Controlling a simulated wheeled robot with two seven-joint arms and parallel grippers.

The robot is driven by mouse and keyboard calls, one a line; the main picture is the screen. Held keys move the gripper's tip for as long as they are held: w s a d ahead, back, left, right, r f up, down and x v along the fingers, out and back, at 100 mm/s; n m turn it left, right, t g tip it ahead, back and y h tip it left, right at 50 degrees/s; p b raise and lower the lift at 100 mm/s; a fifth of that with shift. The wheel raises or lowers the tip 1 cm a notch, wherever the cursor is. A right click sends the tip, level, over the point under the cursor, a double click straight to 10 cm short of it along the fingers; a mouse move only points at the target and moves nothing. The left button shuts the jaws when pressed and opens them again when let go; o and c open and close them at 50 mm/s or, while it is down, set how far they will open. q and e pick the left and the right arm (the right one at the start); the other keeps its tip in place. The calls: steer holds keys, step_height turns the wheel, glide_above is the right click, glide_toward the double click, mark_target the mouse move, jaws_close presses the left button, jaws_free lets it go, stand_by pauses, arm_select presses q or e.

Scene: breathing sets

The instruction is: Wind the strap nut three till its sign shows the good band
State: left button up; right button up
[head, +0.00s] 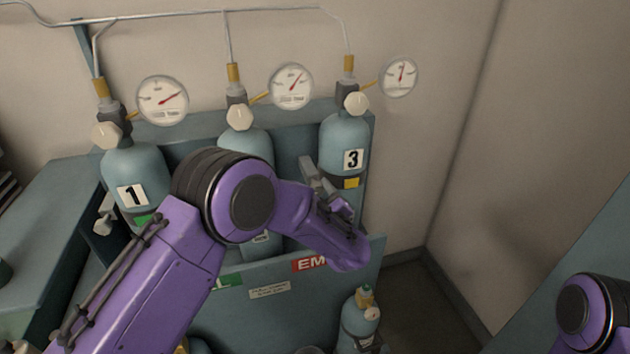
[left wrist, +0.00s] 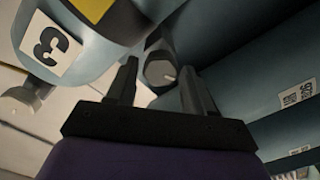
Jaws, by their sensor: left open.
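Cylinder three (head: 344,134) stands at the right of the rack and bears a black "3" on a white label. Its strap sign (head: 351,183) is yellow; a yellow patch also shows in the left wrist view (left wrist: 128,17). The strap nut (left wrist: 160,71), a grey round knob with a pale mark on its face, lies between and beyond the fingers of my open left gripper (left wrist: 159,66). I cannot tell whether the fingers touch it. In the head view my left gripper (head: 325,188) is at the lower left of cylinder three and hides the nut. My right gripper is out of view.
Cylinder one (head: 137,168) has a green sign (head: 144,220) and its strap nut (head: 103,226) at its left. The middle cylinder (head: 250,143) is partly behind my left arm. Gauges and pipes are above. A front panel (head: 340,270) and a small cylinder (head: 358,325) are below.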

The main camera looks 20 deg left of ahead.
mark_target(318, 192)
arm_select(q)
steer(key=shift+p+x, duration=0.3)
steer(key=shift+x, duration=1.6)
steer(key=c, duration=0.8)
steer(key=shift+f+n+b, duration=0.2)
steer(key=shift+n+b, duration=0.4)
steer(key=shift+b, duration=0.15)
steer(key=n+b, duration=0.3)
steer(key=shift+f, duration=0.1)
steer(key=n+b, duration=0.4)
steer(key=shift+s, duration=0.1)
